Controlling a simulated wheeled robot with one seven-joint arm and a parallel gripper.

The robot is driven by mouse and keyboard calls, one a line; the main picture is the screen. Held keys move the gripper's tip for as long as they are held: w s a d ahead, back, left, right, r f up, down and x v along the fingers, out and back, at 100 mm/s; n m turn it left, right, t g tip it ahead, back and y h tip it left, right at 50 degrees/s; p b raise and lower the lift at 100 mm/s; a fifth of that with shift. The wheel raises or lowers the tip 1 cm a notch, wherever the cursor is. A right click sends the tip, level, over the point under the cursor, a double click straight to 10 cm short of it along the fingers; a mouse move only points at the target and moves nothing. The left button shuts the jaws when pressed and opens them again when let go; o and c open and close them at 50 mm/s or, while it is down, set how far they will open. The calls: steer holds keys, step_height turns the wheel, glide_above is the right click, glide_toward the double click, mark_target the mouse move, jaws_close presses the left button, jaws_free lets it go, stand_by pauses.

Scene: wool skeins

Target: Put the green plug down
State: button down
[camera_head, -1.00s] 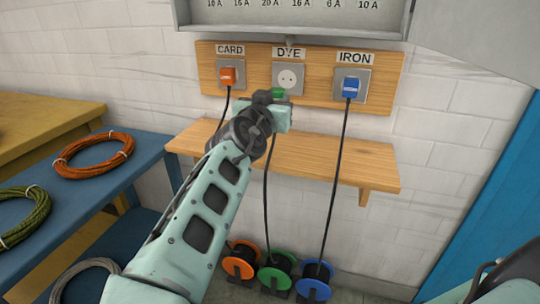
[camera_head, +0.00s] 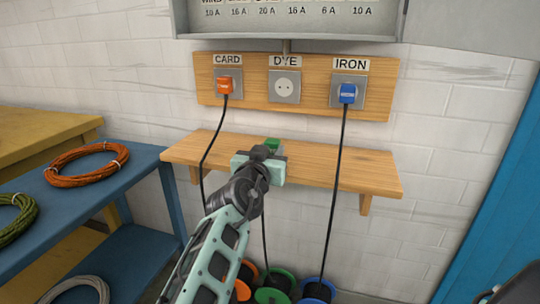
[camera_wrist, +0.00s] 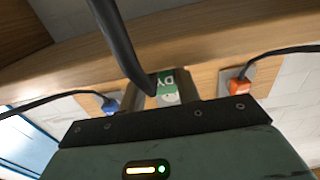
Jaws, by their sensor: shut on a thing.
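My gripper (camera_head: 271,151) is shut on the green plug (camera_head: 272,143), which shows just beyond the fingertips. In the head view they are in front of the wooden shelf (camera_head: 340,171), at its middle; I cannot tell whether the plug touches the wood. In the wrist view the green plug (camera_wrist: 167,86) sits between the two fingers, with its black cable (camera_wrist: 116,45) running across the foreground. The gripper hides part of the plug. The DYE socket (camera_head: 285,87) on the wall board is empty.
The orange plug (camera_head: 225,86) is in the CARD socket and the blue plug (camera_head: 347,93) in the IRON socket, their cables hanging past the shelf. The shelf is bare at both sides of my gripper. A blue table (camera_head: 60,205) with coils stands left.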

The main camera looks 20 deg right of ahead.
steer(key=shift+f+b, duration=0.45)
steer(key=shift+f, duration=0.2)
steer(key=c, duration=1)
jaws_free()
steer(key=shift+r, duration=0.1)
steer(key=shift+r, duration=0.1)
